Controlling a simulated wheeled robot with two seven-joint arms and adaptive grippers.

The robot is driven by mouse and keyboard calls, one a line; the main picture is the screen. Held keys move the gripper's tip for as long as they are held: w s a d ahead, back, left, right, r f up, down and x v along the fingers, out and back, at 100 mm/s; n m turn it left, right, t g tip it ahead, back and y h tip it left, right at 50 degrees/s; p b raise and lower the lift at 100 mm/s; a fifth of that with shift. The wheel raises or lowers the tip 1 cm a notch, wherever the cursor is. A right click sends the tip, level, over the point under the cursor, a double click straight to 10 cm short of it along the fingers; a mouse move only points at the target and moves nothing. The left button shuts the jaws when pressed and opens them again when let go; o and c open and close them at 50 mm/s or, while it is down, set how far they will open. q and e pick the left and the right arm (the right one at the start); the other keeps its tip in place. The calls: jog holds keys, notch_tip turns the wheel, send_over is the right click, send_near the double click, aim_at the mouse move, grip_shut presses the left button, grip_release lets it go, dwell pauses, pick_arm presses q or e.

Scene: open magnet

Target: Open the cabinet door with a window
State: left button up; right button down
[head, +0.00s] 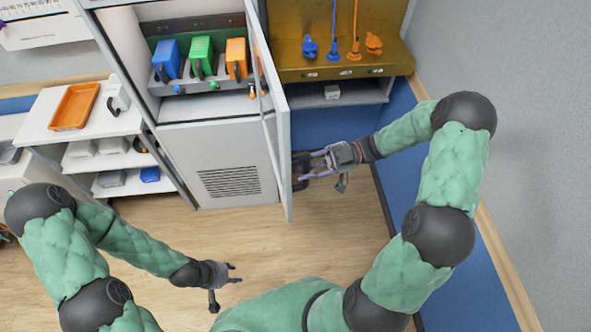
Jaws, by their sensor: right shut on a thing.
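The cabinet door (282,125) with a window is swung outward from the white cabinet (212,145). I see it at a steep angle, so its window shows only as a narrow strip. My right gripper (308,170) is on the outer side of the door, low down near its free edge, shut on the door's handle; the grip is small in view and partly hidden by the fingers. My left gripper (238,273) is open and empty, above the wooden floor in front of the cabinet.
Blue, green and orange handled items stand on the cabinet's inner shelf. An orange tray (74,106) lies on the white shelf unit (48,130) at left. Floor before the cabinet is clear.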

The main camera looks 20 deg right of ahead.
pick_arm(q)
jog(key=shift+s+d+r, duration=0.1)
jog(key=shift+d, duration=0.35)
pick_arm(e)
jog(key=shift+d, duration=1.05)
jog(key=c, duration=0.9)
grip_release()
jog(key=shift+s, duration=0.1)
jog(key=shift+d, duration=0.1)
jog(key=d, duration=1.2)
jog(key=shift+s, duration=0.15)
